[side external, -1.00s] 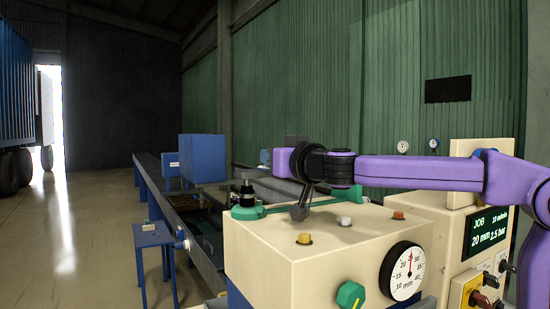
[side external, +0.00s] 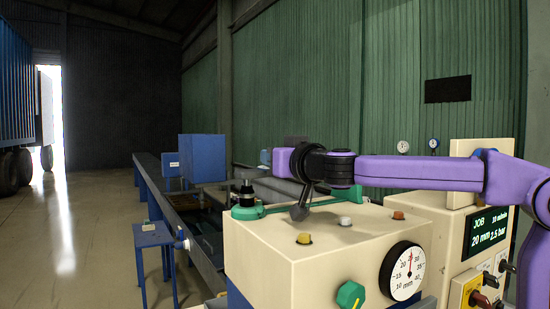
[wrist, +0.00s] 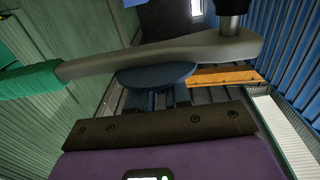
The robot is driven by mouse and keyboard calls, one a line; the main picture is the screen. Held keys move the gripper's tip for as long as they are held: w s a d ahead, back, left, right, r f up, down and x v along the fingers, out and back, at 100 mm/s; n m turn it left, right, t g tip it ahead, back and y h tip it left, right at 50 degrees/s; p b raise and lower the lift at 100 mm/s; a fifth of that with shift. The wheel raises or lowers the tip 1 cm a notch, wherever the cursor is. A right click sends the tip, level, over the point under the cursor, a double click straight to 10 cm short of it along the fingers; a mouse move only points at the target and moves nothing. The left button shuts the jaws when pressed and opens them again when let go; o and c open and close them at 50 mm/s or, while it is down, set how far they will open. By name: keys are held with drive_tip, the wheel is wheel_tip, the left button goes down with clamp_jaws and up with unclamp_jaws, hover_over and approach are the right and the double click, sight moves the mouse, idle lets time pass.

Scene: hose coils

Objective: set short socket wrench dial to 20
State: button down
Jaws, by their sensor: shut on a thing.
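The short socket wrench (side external: 275,208) lies roughly level over the top of the cream machine box, with green parts showing in the side view. In the wrist view its grey bar (wrist: 150,58) crosses the picture, from a green grip (wrist: 30,80) at left to a head at the dark post (wrist: 232,22). My gripper (side external: 299,212) is shut on the wrench; the exact contact is hard to see. The white dial (side external: 403,285) on the box front has a red needle pointing nearly straight up, close to the 20 mark.
A long conveyor bench (side external: 150,180) with blue boxes runs behind. The floor at left is mostly open.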

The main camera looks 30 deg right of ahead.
idle(0.3)
drive_tip(key=c, duration=1)
unclamp_jaws()
drive_tip(key=shift+c, duration=0.2)
drive_tip(key=s, duration=1.7)
drive_tip(key=shift+s, duration=0.2)
drive_tip(key=shift+a, duration=0.1)
drive_tip(key=shift+s, duration=0.15)
drive_tip(key=shift+c, duration=0.5)
